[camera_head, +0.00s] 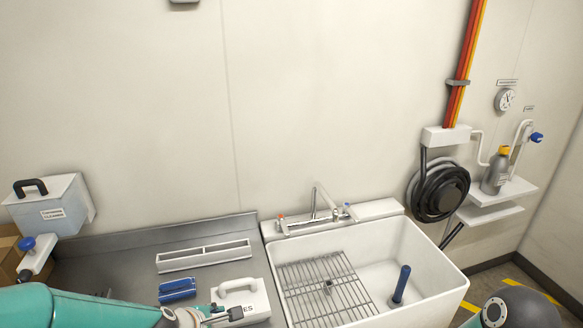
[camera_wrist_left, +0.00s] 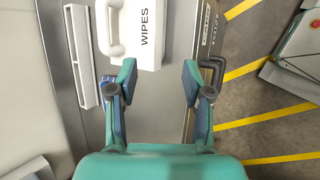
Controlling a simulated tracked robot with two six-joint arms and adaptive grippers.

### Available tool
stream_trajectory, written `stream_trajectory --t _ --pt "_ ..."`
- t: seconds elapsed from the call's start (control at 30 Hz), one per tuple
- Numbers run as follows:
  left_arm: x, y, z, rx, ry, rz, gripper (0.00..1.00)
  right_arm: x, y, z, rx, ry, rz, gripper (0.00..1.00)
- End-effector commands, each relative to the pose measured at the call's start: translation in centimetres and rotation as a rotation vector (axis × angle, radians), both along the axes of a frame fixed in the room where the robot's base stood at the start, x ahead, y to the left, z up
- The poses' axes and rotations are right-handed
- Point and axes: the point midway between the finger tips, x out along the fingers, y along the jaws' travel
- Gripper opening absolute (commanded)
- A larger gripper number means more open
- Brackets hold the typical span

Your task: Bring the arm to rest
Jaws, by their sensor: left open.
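My left arm (camera_head: 85,307) comes in from the left along the bottom of the head view. Its gripper (camera_head: 213,315) shows low in the picture, overlapping the near part of the white WIPES box (camera_head: 252,297). In the left wrist view my left gripper (camera_wrist_left: 160,85) is open, with its two teal fingers apart and nothing between them. The WIPES box (camera_wrist_left: 137,40) lies ahead of the fingers there. A part of my right arm (camera_head: 510,308) shows at the bottom right; its gripper is not in view.
A white divided tray (camera_head: 203,255) and a blue item (camera_head: 177,290) lie on the metal counter (camera_head: 150,240). A white sink (camera_head: 430,265) with a wire rack (camera_head: 322,285) and blue-handled tool (camera_head: 401,282) is to the right. A lidded white container (camera_head: 55,205) stands far left.

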Motion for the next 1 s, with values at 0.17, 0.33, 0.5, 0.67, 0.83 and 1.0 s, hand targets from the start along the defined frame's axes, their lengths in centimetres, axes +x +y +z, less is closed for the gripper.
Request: stream_trajectory --t 0.17,0.33,0.5,0.67,0.83,1.0 --pt "-1.9 0.0 -4.4 0.007 0.096 -0.015 0.50 0.1 0.0 -0.2 0.000 -0.001 0.000 0.40" --pt "-4.8 -0.2 -9.1 0.038 0.194 -0.080 0.50 0.0 0.0 -0.2 0.000 0.000 0.000 0.40" --pt "-9.8 -0.6 -15.0 0.112 0.293 -0.283 0.50 0.0 0.0 -0.4 0.000 0.000 0.000 0.40" --pt "-17.6 -2.2 -20.9 0.207 0.326 -0.748 0.50 0.0 0.0 -0.5 0.000 0.000 0.000 0.40" --pt "-21.2 -4.0 -22.0 0.318 0.134 -1.262 0.50 0.0 0.0 -0.5 0.000 0.000 0.000 0.40" --pt "-20.6 -4.4 -21.7 0.408 -0.005 -1.464 0.50 0.0 0.0 -0.5 0.000 0.000 0.000 0.40"
